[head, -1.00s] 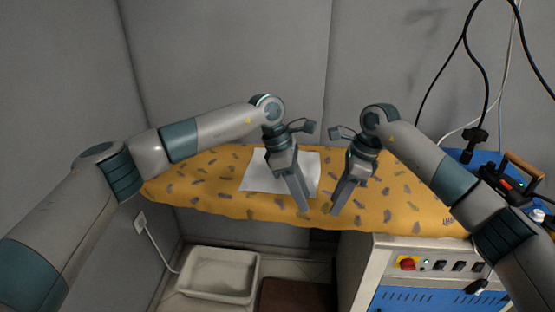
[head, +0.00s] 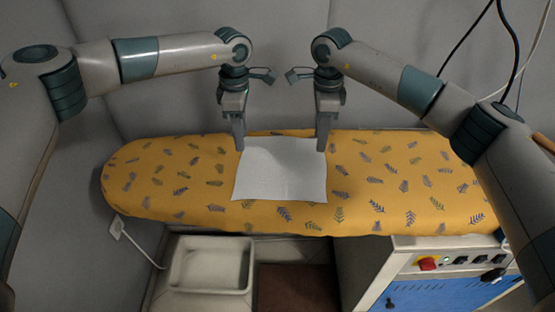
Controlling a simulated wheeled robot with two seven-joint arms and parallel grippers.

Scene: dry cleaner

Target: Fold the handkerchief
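The white handkerchief (head: 281,172) lies flat and unfolded on the yellow patterned ironing board (head: 160,190), near the middle. My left gripper (head: 239,146) points down at the handkerchief's far left corner. My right gripper (head: 322,147) points down at its far right corner. The fingertips of both seem to touch or nearly touch the cloth's corners. The fingers look close together, and I cannot tell whether cloth is pinched between them.
A white bin (head: 211,265) stands on the floor below the board. A blue and white machine (head: 440,275) with a red knob (head: 428,263) stands under the board's right end. The wall is close behind the board. Dark cables hang at the upper right.

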